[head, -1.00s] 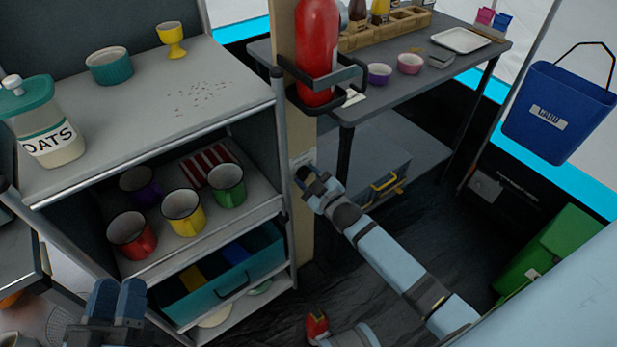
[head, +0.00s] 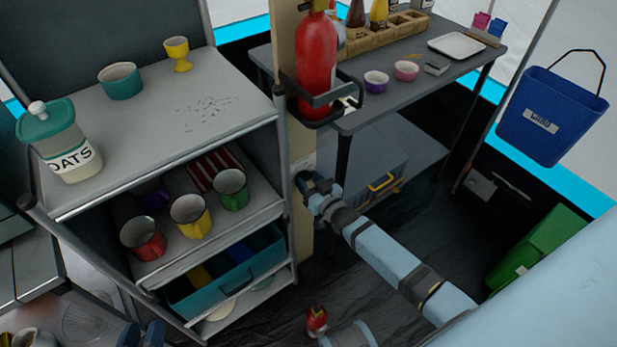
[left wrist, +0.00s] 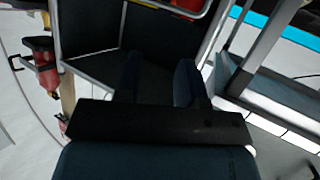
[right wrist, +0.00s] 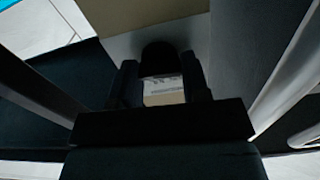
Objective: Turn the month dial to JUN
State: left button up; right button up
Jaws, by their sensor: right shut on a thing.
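The wooden post (head: 303,240) stands between the shelf unit and the dark table, with a pale label plate (head: 302,163) on it. My right gripper (head: 308,182) is at the post just below that plate. In the right wrist view its fingers (right wrist: 160,85) are shut on a dark rounded knob, the month dial (right wrist: 157,57). A pale lettered plate (right wrist: 163,90) shows between the fingers, but its lettering is too blurred to read. The dial's setting cannot be told. My left gripper (head: 141,333) is open and empty at the bottom edge; its fingers (left wrist: 160,78) stand apart.
A red fire extinguisher (head: 317,65) hangs in a bracket above my right gripper. The shelf unit (head: 225,140) at left holds mugs and an oats jar (head: 62,150). A grey box (head: 365,170) sits under the table (head: 410,85). The dark floor is mostly clear.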

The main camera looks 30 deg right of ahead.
pick_arm(q)
jog(key=shift+s+a+f+g, duration=0.3)
jog(key=shift+s+a+f, duration=0.05)
jog(key=shift+f, duration=0.3)
pick_arm(e)
jog(key=shift+m, duration=0.6)
jog(key=o, duration=0.9)
jog(key=shift+s, duration=0.1)
jog(key=shift+s+p, duration=0.3)
jog(key=shift+p, duration=0.05)
pick_arm(q)
jog(key=shift+s+a+f+g+y+p, duration=0.25)
jog(key=shift+a+y+p, duration=0.2)
jog(key=shift+p, duration=0.8)
pick_arm(e)
jog(key=s, duration=0.4)
jog(key=s+d, duration=0.1)
jog(key=s, duration=0.3)
jog(key=s+d, duration=0.1)
jog(key=s, duration=0.4)
